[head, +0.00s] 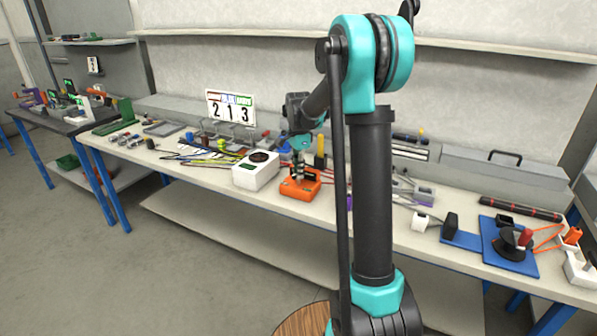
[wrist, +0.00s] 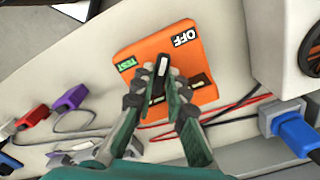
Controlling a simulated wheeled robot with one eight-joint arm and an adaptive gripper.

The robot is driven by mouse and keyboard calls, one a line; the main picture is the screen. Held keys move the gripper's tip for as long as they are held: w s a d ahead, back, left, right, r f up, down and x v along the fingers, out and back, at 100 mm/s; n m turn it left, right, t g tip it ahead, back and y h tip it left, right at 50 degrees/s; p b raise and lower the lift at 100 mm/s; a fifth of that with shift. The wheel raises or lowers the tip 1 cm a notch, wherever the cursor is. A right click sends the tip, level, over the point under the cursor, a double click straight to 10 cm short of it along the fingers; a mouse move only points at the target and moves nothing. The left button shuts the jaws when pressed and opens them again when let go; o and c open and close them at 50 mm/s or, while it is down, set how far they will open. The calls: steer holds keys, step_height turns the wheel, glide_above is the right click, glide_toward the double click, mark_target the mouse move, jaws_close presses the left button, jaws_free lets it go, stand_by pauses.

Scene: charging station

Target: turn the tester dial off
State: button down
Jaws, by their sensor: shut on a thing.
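The tester is an orange box (head: 300,186) on the long workbench, below my gripper (head: 299,172) in the head view. In the wrist view the orange tester (wrist: 141,61) shows a white OFF label (wrist: 185,38) and a green TEST label (wrist: 128,64). My gripper (wrist: 163,92) is shut on the dial (wrist: 161,68), a dark knob with a pale stripe. The stripe end points toward the top edge of the picture, between the two labels. The fingers hide the lower part of the dial and part of the tester's face.
A white box with a round black top (head: 256,171) stands just left of the tester. Red cables (wrist: 238,105) run beside the tester. A blue plug (wrist: 291,127) and a purple plug (wrist: 70,98) lie near it. A 213 sign (head: 231,107) stands behind.

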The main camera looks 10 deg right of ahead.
steer(key=shift+m, duration=0.6)
steer(key=c, duration=1.5)
jaws_free()
steer(key=shift+c, duration=0.2)
step_height(320, 180, up, 12)
